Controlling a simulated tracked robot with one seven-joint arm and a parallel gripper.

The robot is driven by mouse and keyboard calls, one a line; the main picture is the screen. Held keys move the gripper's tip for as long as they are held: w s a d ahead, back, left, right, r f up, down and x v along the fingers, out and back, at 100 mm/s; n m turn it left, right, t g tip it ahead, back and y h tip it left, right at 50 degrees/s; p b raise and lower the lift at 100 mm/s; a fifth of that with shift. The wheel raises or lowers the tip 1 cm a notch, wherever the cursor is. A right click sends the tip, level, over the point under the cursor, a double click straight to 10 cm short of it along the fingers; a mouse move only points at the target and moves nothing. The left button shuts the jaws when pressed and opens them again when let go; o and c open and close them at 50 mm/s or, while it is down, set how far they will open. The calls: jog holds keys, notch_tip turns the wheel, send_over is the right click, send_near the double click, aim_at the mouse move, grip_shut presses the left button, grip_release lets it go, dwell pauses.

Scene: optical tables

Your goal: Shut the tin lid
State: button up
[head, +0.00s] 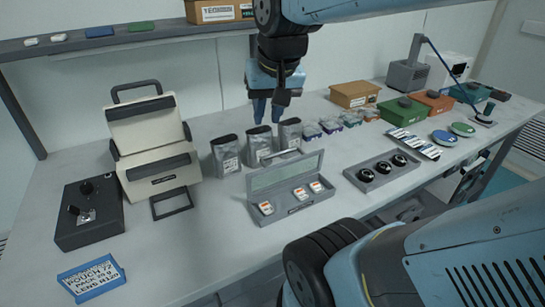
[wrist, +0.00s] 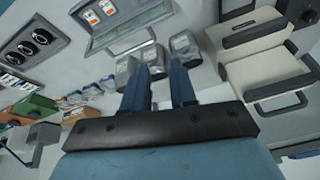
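A grey tin (head: 318,208) stands open at the middle of the table, with several small white and orange packs in it. Its lid (head: 285,173) is raised at the back, leaning up, with a handle on its top edge. In the wrist view the tin's lid (wrist: 107,18) shows at the top, and part of the tin is cut off by the frame. My gripper (head: 266,119) hangs fingers-down above and behind the tin, near the foil pouches. Its blue fingers (wrist: 160,67) are apart with nothing between them. It does not touch the lid.
Several silver pouches (head: 258,146) stand behind the tin. An open beige case (head: 158,166) stands to the left. A dark tray with black rings (head: 383,172) lies to the right. Boxes (head: 402,112) line the back right.

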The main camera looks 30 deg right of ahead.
jog(key=w+d+f+m+g, duration=0.1)
jog(key=w+m, duration=0.1)
jog(key=w+d+f+m+g, duration=0.1)
jog(key=w+m, duration=0.1)
jog(key=w+d+m+g, duration=0.1)
jog(key=m+g, duration=0.1)
jog(key=m, duration=0.1)
jog(key=shift+w+d+f, duration=0.35)
jog(key=shift+w+f, duration=0.05)
grip_shut()
jog(key=m+g, duration=0.4)
jog(key=m, duration=0.4)
send_near(284, 151)
jog(key=shift+s+a+r+x, duration=0.15)
jog(key=shift+s+x, duration=0.1)
jog(key=shift+x, duration=1.3)
jog(key=shift+s+a+r+x, duration=0.1)
jog(key=shift+s+a+x, duration=0.15)
jog(key=shift+x, duration=1.3)
jog(key=shift+s+a+x, duration=0.1)
jog(key=shift+s+x, duration=0.2)
jog(key=shift+x, duration=1.25)
